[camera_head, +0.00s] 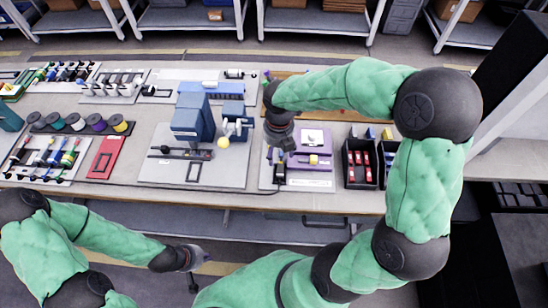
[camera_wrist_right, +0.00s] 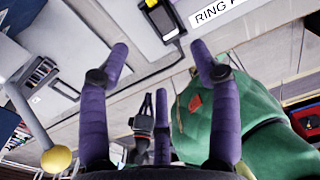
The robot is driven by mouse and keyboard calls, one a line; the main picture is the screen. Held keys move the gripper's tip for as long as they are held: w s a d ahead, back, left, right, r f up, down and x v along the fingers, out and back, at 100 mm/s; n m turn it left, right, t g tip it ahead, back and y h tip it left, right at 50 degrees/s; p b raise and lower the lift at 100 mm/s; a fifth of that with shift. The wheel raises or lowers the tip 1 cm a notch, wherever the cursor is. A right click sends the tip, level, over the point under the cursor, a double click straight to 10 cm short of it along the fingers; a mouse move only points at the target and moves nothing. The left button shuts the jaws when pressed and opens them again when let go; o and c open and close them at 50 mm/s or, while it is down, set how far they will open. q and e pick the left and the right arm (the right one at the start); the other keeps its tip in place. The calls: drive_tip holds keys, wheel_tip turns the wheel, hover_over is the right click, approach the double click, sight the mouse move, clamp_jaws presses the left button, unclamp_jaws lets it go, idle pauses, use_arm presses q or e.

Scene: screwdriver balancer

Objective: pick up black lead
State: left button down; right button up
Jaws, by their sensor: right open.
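A black handheld device (camera_head: 279,173) lies on the grey mat below my right gripper (camera_head: 283,148). In the right wrist view the device (camera_wrist_right: 163,20) is at the top, with a yellow part on it. A thin black lead (camera_wrist_right: 165,68) runs from its lower end across the mat and toward the table edge. The purple fingers of my right gripper (camera_wrist_right: 162,52) are spread wide with nothing between them, above the lead. My left gripper (camera_head: 203,257) is low in front of the table, away from the mat. Its fingers are too small to read.
A purple fixture (camera_head: 312,165) stands right of the device, with black bins of red parts (camera_head: 359,165) beyond. A blue machine (camera_head: 190,118) and a yellow ball (camera_head: 223,142) on a rod stand to the left. The table's front edge (camera_head: 240,205) is near.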

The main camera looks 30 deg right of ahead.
drive_tip(key=b, duration=0.2)
hover_over(278, 169)
wheel_tip(278, 169, down, 6)
drive_tip(key=shift+s+a+r, duration=0.1)
drive_tip(key=shift+s+r, duration=0.05)
wheel_tip(278, 169, down, 5)
drive_tip(key=b, duration=0.2)
drive_tip(key=shift+b, duration=0.4)
drive_tip(key=c, duration=1.2)
